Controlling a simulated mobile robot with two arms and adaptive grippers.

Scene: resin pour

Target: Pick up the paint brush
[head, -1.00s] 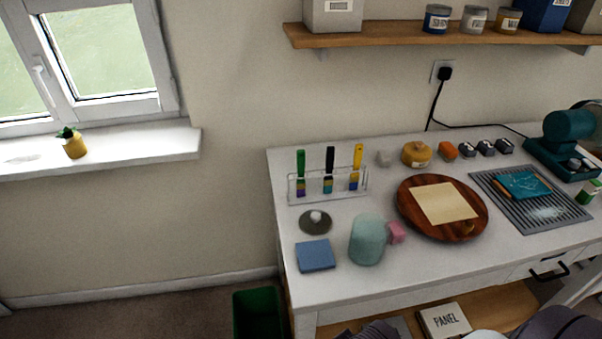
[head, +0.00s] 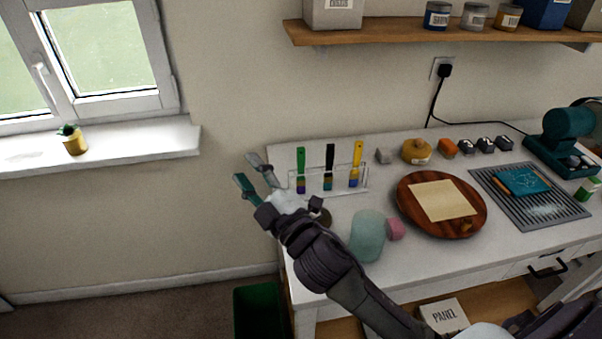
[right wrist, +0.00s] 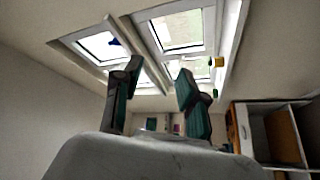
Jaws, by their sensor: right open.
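Several brush-like tools stand upright in a clear rack (head: 345,191) at the table's back left. One has a green handle (head: 301,158), one a black handle (head: 330,158) and one a yellow handle (head: 357,154). Their lower ends show coloured bands; I cannot tell which is the paint brush. My right gripper (head: 248,172) is open and empty, left of the rack and apart from it, at the table's left edge. Its two spread fingers also show in the right wrist view (right wrist: 159,70), with no tool between them. My left gripper is out of view.
A pale teal cylinder (head: 367,236) and a pink block (head: 396,229) stand in front of the rack. A round wooden board (head: 408,213) with a paper sheet lies to the right. A shelf (head: 400,37) hangs above. A green bin (head: 257,312) is below.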

